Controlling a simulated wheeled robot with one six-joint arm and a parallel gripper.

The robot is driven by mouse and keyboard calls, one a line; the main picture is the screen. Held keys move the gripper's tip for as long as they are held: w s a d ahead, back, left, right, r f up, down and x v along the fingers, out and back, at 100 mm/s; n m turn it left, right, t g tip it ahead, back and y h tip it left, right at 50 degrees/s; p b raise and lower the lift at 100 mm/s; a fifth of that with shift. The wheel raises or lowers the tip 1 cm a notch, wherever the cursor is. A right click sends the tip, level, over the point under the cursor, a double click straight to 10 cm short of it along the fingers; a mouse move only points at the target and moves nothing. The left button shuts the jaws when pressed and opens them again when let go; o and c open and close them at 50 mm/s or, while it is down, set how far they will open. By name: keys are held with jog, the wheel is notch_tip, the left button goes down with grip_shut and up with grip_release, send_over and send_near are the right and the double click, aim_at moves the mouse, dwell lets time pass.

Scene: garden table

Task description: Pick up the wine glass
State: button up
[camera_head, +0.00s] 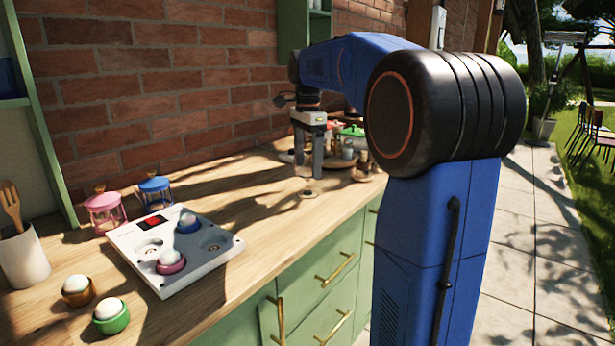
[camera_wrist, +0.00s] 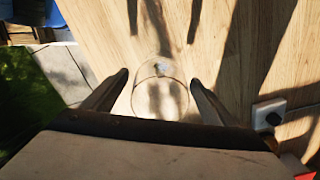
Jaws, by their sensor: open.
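A clear wine glass (camera_wrist: 160,97) stands on the wooden counter, seen from above in the wrist view between my two fingers. In the head view the wine glass (camera_head: 309,187) is faint, with its round foot on the counter below my gripper. My gripper (camera_head: 308,170) points down over the counter. In the wrist view my gripper (camera_wrist: 158,80) is open, with one finger on each side of the glass. A gap shows between the glass and each finger. The lower part of the glass is hard to make out through the transparent bowl.
A white board (camera_head: 175,247) with egg cups stands on the wooden counter (camera_head: 245,180). A green egg cup (camera_head: 111,318) and a white utensil pot (camera_head: 22,258) are at left. Several dishes crowd behind my gripper.

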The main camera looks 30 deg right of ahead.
jog(key=c, duration=1.1)
jog(key=shift+c, duration=0.2)
